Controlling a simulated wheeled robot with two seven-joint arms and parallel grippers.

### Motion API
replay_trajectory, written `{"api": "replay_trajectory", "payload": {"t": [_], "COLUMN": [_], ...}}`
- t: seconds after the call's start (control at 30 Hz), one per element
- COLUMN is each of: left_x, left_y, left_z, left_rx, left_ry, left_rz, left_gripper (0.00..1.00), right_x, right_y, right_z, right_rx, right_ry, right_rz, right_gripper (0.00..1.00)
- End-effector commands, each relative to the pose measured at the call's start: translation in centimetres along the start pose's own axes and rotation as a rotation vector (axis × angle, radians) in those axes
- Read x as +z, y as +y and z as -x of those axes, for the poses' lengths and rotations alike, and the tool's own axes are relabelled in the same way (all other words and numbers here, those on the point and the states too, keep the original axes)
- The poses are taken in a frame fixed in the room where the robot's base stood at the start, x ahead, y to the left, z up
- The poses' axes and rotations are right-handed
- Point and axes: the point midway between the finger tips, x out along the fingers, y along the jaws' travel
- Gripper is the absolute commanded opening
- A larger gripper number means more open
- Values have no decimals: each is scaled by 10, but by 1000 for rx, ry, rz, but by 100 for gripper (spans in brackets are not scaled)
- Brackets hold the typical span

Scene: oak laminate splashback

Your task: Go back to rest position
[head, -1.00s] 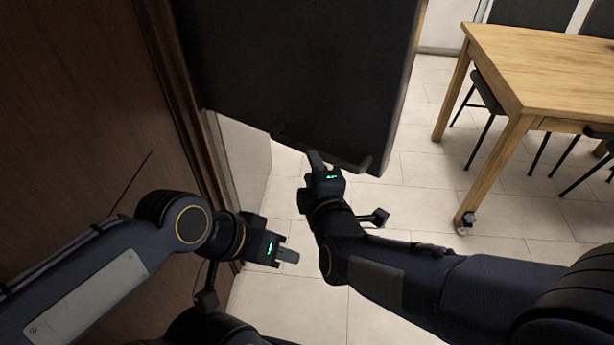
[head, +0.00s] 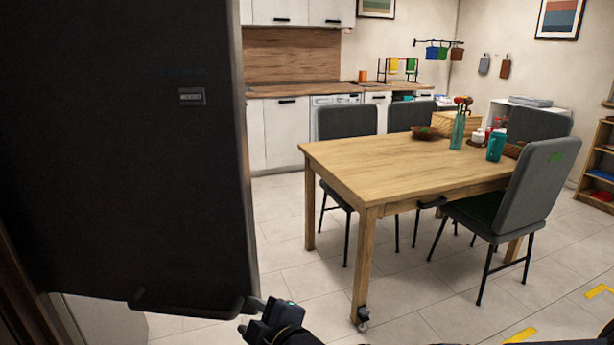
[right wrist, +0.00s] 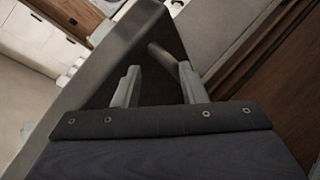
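My right gripper (head: 257,304) is at the bottom of the head view, by the right end of the handle (head: 185,308) on a large dark door panel (head: 120,150). In the right wrist view its two fingers (right wrist: 160,76) stand apart with nothing clamped between them. The handle bar (right wrist: 162,56) shows just beyond the fingertips, close to the right finger. Whether that finger touches it, I cannot tell. My left gripper is out of the head view.
The dark panel fills the left of the head view. A wooden table (head: 400,165) with grey chairs (head: 522,190) stands to the right. White cabinets (head: 285,130) line the back wall. Tiled floor (head: 300,285) is clear between panel and table.

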Motion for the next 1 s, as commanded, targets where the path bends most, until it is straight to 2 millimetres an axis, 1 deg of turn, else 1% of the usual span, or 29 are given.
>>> {"api": "replay_trajectory", "payload": {"t": [0.03, 0.07, 0.1, 0.17, 0.2, 0.27, 0.3, 0.4, 0.5, 0.6, 0.83, 0.9, 1.0], "left_x": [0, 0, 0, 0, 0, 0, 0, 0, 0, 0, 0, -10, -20], "left_y": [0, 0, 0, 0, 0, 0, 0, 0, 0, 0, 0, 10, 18], "left_z": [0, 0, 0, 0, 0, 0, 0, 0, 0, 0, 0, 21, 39], "left_rx": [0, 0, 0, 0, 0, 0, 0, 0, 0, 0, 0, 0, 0], "left_ry": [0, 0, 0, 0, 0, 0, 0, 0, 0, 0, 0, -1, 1], "left_rz": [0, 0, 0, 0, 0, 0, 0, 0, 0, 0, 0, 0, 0], "left_gripper": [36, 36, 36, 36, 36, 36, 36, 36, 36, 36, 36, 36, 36], "right_x": [25, 39, 57, 83, 98, 120, 132, 154, 169, 179, 193, 177, 164], "right_y": [18, 25, 30, 35, 35, 32, 27, 11, -7, -25, -68, -49, -33], "right_z": [22, 36, 56, 87, 108, 141, 162, 206, 240, 268, 320, 327, 333], "right_rx": [-15, -32, -55, -80, -91, -101, -105, -96, -74, -41, 66, 55, 53], "right_ry": [-32, -53, -84, -132, -168, -226, -266, -365, -453, -535, -718, -719, -717], "right_rz": [-139, -226, -342, -510, -618, -777, -875, -1082, -1245, -1382, -1654, -1652, -1650], "right_gripper": [38, 38, 38, 38, 38, 38, 38, 38, 38, 38, 38, 38, 38]}}
